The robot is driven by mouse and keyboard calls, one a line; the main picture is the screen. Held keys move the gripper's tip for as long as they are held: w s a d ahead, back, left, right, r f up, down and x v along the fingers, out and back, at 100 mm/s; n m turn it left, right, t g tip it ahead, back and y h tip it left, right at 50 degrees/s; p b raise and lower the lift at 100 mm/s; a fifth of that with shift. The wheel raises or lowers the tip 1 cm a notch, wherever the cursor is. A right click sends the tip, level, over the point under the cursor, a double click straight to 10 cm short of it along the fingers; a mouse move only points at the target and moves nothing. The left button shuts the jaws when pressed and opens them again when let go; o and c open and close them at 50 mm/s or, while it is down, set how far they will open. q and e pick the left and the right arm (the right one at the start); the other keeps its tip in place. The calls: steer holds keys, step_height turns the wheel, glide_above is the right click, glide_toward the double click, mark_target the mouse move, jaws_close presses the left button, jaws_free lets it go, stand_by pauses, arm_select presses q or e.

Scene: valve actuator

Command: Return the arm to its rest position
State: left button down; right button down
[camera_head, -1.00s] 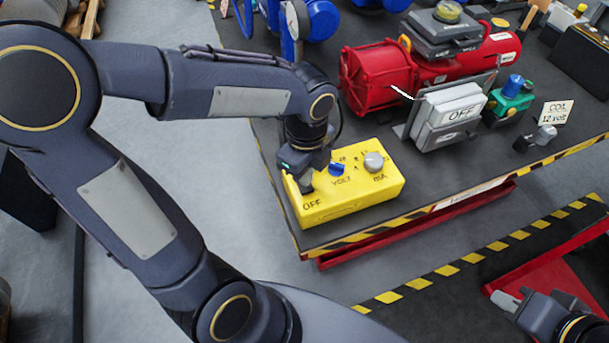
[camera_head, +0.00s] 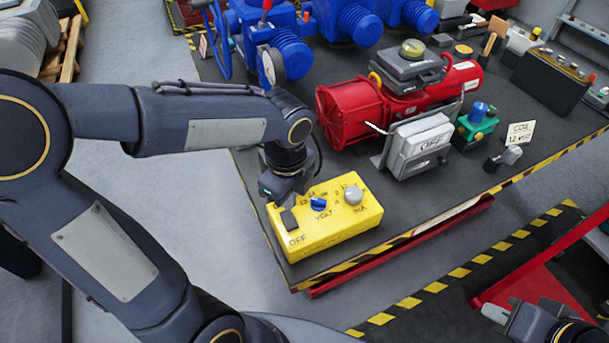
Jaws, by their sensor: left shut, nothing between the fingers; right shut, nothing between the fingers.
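The yellow control box (camera_head: 335,228) sits at the near-left corner of the dark table. It has a black switch (camera_head: 289,220) beside the word OFF, a blue knob (camera_head: 318,204) and a grey knob (camera_head: 353,195). My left gripper (camera_head: 283,199) is just above and behind the black switch, shut and empty. It seems clear of the switch, but its fingertips are hard to make out. My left arm reaches in bent from the left. My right gripper (camera_head: 490,308) is low at the right edge, shut and empty, away from the table.
A red actuator (camera_head: 345,115) with a grey OFF box (camera_head: 415,147) stands behind the yellow box. Blue valve actuators (camera_head: 347,22) stand at the back. A green-and-blue part (camera_head: 476,124) and a coil sign (camera_head: 520,132) are to the right.

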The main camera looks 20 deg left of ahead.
arm_select(q)
steer(key=s+a+r+n+t+h, duration=0.1)
steer(key=s+n, duration=0.4)
steer(key=n, duration=0.6)
steer(key=s+a+r+n+t+h, duration=0.1)
steer(key=s+r+n+t+h, duration=0.1)
steer(key=s+n, duration=0.4)
steer(key=r+n+t, duration=0.1)
steer(key=n+t, duration=0.1)
steer(key=n, duration=0.3)
steer(key=shift+a+r+t+h, duration=0.15)
steer(key=shift+a+t+h, duration=0.15)
steer(key=shift+a+h, duration=0.1)
